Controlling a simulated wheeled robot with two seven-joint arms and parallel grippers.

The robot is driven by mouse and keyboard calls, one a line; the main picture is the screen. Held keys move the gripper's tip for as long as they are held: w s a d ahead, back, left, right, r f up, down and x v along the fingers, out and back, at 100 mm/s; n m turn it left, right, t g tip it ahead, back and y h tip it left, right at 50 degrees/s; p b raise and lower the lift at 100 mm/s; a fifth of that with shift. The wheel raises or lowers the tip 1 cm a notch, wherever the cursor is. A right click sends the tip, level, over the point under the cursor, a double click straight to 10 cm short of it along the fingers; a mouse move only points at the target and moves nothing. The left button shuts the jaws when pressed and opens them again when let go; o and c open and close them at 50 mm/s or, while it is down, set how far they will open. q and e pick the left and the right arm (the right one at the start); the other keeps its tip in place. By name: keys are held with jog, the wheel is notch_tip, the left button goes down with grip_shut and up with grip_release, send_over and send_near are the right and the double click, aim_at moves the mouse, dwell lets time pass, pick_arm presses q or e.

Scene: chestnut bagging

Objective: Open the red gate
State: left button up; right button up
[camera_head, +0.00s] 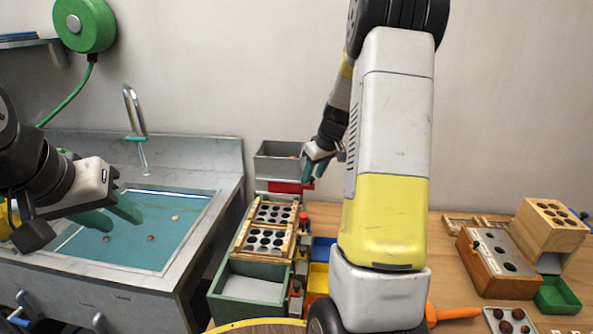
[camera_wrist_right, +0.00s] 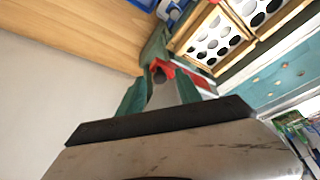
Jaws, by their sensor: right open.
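The red gate (camera_head: 285,187) is a flat red strip at the front of the grey bin (camera_head: 280,168), by the back wall. My right gripper (camera_head: 314,172) is at the right end of this strip, fingers pointing down and apart. In the right wrist view, a red piece with a dark round part (camera_wrist_right: 162,70) shows between the teal fingertips of the open right gripper (camera_wrist_right: 160,85). I cannot tell whether the fingers touch it. My left gripper (camera_head: 112,215) is open and empty above the sink (camera_head: 130,240).
A wooden tray with round holes (camera_head: 268,226) stands in front of the bin. Blue (camera_head: 322,250) and yellow (camera_head: 318,278) bins are beside it. Wooden blocks with holes (camera_head: 495,262) and a green box (camera_head: 557,296) stand right. My right arm hides the middle of the table.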

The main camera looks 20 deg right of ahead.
grip_shut()
dwell(1.3)
